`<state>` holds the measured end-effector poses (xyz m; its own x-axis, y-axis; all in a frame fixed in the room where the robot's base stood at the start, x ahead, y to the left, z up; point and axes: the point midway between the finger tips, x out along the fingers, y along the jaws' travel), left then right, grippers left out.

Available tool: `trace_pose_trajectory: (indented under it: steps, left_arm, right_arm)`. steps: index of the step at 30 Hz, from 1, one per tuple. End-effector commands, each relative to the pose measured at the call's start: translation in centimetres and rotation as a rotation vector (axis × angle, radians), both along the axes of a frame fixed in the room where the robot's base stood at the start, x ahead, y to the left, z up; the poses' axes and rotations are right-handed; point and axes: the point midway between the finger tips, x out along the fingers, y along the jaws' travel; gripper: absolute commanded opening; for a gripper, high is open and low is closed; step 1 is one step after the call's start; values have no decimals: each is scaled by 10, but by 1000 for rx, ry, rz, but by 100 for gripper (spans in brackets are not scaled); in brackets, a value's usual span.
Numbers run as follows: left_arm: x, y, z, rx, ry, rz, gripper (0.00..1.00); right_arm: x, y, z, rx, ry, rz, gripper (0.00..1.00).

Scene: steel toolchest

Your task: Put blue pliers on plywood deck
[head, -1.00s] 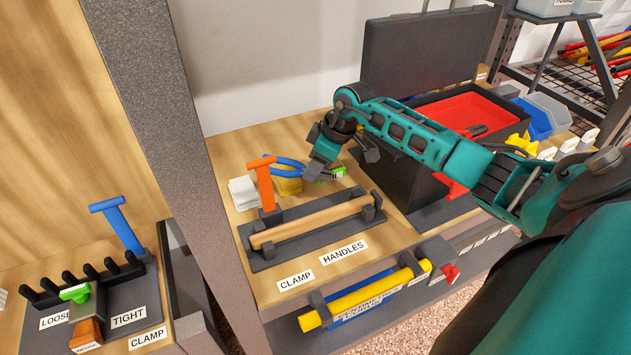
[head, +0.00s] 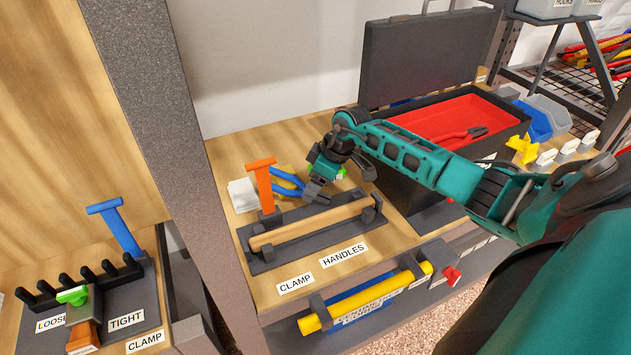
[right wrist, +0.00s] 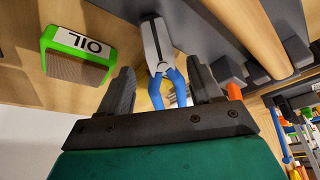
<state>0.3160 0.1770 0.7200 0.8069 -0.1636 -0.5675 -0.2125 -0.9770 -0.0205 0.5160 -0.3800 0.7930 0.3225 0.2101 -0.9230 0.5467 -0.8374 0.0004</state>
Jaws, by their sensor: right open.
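The blue pliers (head: 286,186) have blue handles and a grey head. In the head view the handles point left, behind the orange-handled tool, and my right gripper (head: 318,188) covers the head. In the right wrist view the pliers (right wrist: 158,58) lie between the two dark fingers of my right gripper (right wrist: 160,88), with gaps on both sides. This gripper is open, low over the plywood deck (head: 231,153). The pliers appear to lie on the deck, but their contact underneath is hidden. My left gripper is not in view.
An orange-handled tool (head: 264,185) stands beside the pliers. A wooden bar (head: 310,223) on a dark holder lies in front. A green OIL item (right wrist: 80,54) is close to the gripper. A dark toolbox with a red tray (head: 428,123) stands to the right.

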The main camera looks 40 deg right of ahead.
Motion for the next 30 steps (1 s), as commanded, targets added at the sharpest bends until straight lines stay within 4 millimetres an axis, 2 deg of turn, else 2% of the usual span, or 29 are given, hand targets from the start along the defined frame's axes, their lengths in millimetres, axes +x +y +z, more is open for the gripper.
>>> trace_pose_trajectory:
  steps: [8, 21, 25, 30]
  left_arm:
    - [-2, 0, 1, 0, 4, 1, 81]
    - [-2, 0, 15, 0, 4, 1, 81]
    - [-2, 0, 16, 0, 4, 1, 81]
    - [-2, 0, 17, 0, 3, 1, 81]
  right_arm:
    - [-2, -3, 8, -2, -3, 0, 64]
    - [-30, -20, 87, -4, -1, 1, 64]
    - [-35, -24, 102, -2, -1, 0, 64]
    - [-39, -26, 111, -1, -1, 0, 64]
